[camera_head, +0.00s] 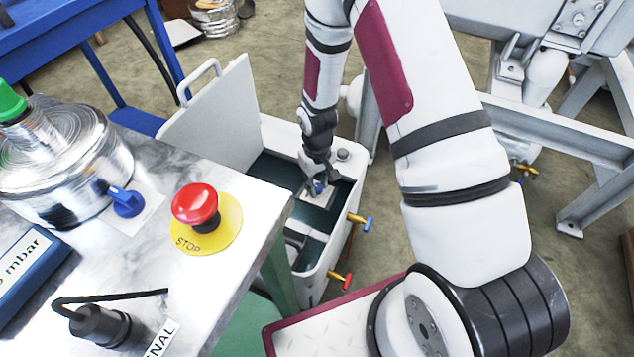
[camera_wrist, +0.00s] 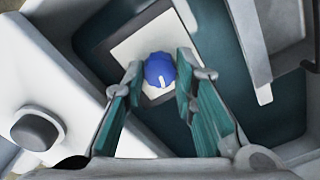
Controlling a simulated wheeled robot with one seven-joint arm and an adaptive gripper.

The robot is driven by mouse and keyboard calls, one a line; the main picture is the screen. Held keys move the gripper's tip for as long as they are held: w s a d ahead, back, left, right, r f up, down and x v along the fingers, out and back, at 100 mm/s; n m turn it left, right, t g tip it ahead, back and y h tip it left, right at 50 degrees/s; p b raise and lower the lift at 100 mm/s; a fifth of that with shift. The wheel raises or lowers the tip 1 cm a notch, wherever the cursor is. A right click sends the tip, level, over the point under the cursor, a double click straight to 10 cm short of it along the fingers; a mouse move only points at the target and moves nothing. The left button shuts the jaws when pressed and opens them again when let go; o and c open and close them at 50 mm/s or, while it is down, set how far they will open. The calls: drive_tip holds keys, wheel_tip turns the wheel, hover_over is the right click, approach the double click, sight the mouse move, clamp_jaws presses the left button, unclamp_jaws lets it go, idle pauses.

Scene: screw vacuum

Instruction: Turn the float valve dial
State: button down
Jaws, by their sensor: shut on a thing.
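The blue dial (camera_wrist: 159,70) with a white mark sits on a pale square plate (camera_wrist: 128,50) in the wrist view. In the head view the dial (camera_head: 318,187) is small and partly covered by my gripper (camera_head: 320,178). My gripper, which also shows in the wrist view (camera_wrist: 158,77), has one finger on each side of the dial and is shut on it. The plate lies inside an open white tank (camera_head: 345,215) with a dark teal inside. The tank's hinged white lid (camera_head: 215,120) stands raised at the left.
A marble-topped table (camera_head: 250,260) at the left holds a red stop button (camera_head: 195,204), another blue dial (camera_head: 127,202) and a metal vessel (camera_head: 60,150). Taps with blue (camera_head: 362,222) and red (camera_head: 340,278) handles stick out of the tank's side. A grey metal frame (camera_head: 560,135) stands at the right.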

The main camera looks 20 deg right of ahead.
sight(318, 187)
idle(0.3)
drive_tip(key=c, duration=1.6)
unclamp_jaws()
wheel_tip(318, 187, up, 12)
drive_tip(key=shift+s, duration=0.15)
